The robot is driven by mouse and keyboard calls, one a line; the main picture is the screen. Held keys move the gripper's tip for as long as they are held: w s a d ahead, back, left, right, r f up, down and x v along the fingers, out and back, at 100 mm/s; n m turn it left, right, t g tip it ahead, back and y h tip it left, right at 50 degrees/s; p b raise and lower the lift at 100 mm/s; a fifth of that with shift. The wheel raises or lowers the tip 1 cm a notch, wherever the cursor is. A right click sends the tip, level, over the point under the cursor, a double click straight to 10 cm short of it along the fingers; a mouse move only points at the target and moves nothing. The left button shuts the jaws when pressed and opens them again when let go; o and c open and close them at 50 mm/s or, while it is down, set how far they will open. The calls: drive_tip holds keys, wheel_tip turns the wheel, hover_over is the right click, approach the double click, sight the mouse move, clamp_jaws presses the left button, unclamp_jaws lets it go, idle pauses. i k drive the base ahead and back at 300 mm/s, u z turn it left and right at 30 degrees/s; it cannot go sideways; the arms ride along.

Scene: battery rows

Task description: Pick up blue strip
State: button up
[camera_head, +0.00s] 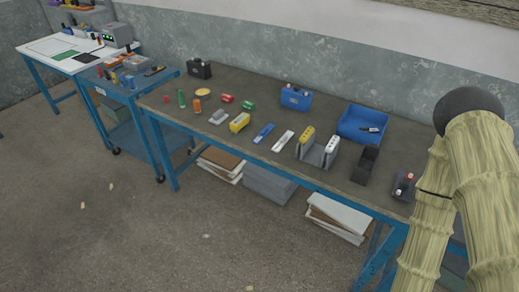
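The blue strip (264,133) lies flat near the front edge of the long workbench, at about its middle. It is a short, narrow, bright blue piece with a small pale mark. A similar white strip (283,141) lies just to its right, apart from it. My gripper is not in view. Only links of my own arm show at the right edge, well away from the strip.
A yellow block (239,122) sits left of the strip, and a grey holder (316,153) with yellow and white pieces right of it. Bare tabletop lies behind the strip.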

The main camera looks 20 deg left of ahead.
sight(267, 131)
drive_tip(key=k, duration=0.55)
drive_tip(key=u, duration=0.95)
drive_tip(key=i, duration=1.25)
drive_tip(key=z, duration=0.25)
